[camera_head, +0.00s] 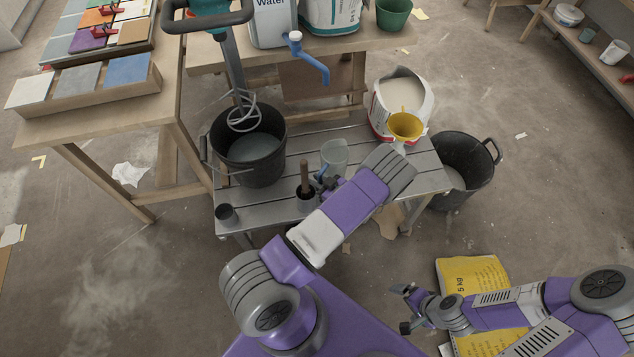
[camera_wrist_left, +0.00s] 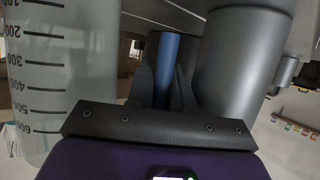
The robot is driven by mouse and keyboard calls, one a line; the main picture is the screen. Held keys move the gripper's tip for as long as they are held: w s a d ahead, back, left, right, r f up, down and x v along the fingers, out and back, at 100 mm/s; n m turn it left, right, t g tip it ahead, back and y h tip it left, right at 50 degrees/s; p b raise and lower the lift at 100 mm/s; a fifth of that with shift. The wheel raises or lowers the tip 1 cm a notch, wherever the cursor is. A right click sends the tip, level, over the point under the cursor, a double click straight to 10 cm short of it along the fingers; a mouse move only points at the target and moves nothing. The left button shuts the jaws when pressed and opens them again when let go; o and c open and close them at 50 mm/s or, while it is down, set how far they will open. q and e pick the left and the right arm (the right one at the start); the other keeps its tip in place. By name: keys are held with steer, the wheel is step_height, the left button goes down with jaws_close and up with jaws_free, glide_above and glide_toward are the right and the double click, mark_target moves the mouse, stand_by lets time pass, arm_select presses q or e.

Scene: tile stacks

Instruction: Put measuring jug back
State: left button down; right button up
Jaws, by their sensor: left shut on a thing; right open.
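The clear measuring jug (camera_head: 334,151) is at the middle of the low slatted bench in the head view, upright beside my left gripper (camera_head: 323,183). Its graduated wall also shows large at the left of the left wrist view (camera_wrist_left: 65,75). My left gripper is shut on a blue bar (camera_wrist_left: 168,68), which looks like the jug's handle. Whether the jug's base touches the bench is hard to tell. My right gripper (camera_head: 405,308) is open and empty, near a yellow bag at the lower right.
The slatted bench (camera_head: 270,208) also holds a black bucket (camera_head: 262,172), a dark holder with a wooden-handled tool (camera_head: 305,178), a small dark cup (camera_head: 227,214) and a white bag with a yellow funnel (camera_head: 405,125). Another bucket (camera_head: 463,165) stands right. The yellow bag (camera_head: 470,272) lies low.

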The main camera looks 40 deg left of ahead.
arm_select(q)
steer(key=shift+r, duration=0.1)
steer(key=c, duration=1.3)
jaws_free()
